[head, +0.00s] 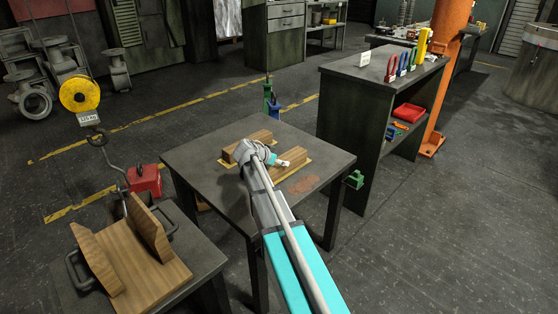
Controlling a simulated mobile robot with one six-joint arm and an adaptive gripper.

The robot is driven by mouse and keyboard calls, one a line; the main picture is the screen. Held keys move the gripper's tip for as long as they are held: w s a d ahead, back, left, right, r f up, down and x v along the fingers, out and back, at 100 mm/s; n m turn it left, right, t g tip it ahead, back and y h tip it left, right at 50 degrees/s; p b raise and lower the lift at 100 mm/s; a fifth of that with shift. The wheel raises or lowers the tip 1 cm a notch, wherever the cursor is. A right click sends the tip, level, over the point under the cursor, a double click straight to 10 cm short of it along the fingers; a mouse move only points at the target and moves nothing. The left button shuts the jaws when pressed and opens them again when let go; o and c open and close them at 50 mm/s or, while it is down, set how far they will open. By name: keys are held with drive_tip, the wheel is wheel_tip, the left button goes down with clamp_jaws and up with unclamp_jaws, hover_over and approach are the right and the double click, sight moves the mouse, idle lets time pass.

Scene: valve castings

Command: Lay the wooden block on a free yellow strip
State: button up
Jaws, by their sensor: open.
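Two wooden blocks lie side by side on the small dark table (310,146) in the middle: a back-left block (240,149) and a front-right block (294,164). Yellow edges show at both: a yellow strip (225,163) by the back-left block and another yellow strip (306,162) by the front-right one. My gripper (283,163) is over this table, between and above the blocks. It is small here and partly hidden by my wrist. It appears empty; whether it touches a block I cannot tell. My arm hides part of both blocks.
A wooden cradle (150,269) with two slanted boards stands on the table at lower left. A dark shelf unit (345,120) stands close on the right. The middle table's right side is mostly clear.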

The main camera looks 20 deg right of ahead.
drive_tip(key=p+v, duration=0.5)
drive_tip(key=v, duration=0.4)
drive_tip(key=shift+s+a+r, duration=0.15)
drive_tip(key=shift+a+r, duration=0.05)
drive_tip(key=shift+r, duration=0.15)
drive_tip(key=shift+p+v, duration=0.65)
drive_tip(key=shift+v, duration=0.3)
drive_tip(key=shift+f, duration=0.1)
